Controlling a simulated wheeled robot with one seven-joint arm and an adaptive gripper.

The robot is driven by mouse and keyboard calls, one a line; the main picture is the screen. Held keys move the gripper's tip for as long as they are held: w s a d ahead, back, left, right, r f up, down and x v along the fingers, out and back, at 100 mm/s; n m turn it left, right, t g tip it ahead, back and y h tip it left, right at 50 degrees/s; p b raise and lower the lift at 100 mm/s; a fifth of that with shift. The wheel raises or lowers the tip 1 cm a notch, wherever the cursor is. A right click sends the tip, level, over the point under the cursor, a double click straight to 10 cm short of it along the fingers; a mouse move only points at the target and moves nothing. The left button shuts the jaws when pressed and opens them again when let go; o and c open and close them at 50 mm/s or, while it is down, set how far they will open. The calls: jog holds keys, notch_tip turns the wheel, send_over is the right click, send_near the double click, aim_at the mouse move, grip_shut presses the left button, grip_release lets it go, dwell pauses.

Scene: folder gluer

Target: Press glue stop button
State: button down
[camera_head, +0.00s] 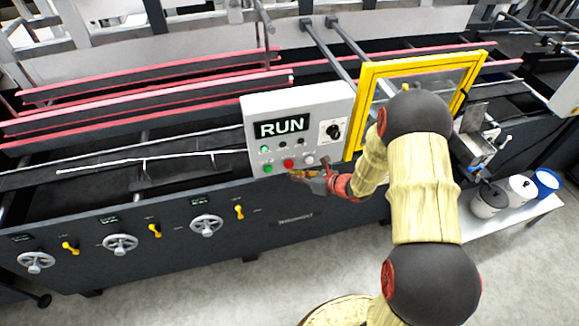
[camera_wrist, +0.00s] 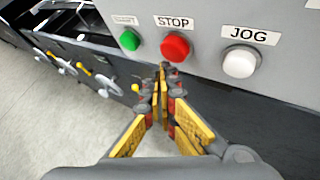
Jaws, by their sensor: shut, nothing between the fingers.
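The red button (camera_wrist: 175,46) under the STOP label sits between a green button (camera_wrist: 130,40) and a white JOG button (camera_wrist: 239,62) in the wrist view. In the head view the red button (camera_head: 288,163) is on the lower part of the grey control panel (camera_head: 257,103), whose display reads RUN. My gripper (camera_wrist: 163,68) is shut and empty, its tips in front of and just below the red button in the wrist view. In the head view my gripper (camera_head: 292,175) is at the panel's lower edge, just below the red button. I cannot tell whether the tips touch anything.
A rotary knob (camera_head: 333,131) and small indicators are on the same panel. A yellow-framed guard (camera_head: 365,103) stands right of the panel. Handwheels (camera_head: 206,225) and yellow levers line the machine front. Pots (camera_head: 488,200) stand on a white shelf at right. Floor in front is clear.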

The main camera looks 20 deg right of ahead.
jog(key=shift+w, duration=0.1)
jog(key=shift+w, duration=0.3)
jog(key=shift+w+b, duration=0.3)
jog(key=shift+w, duration=0.2)
dwell(0.9)
jog(key=shift+s, duration=0.95)
jog(key=s, duration=0.5)
dwell(0.5)
dwell(0.7)
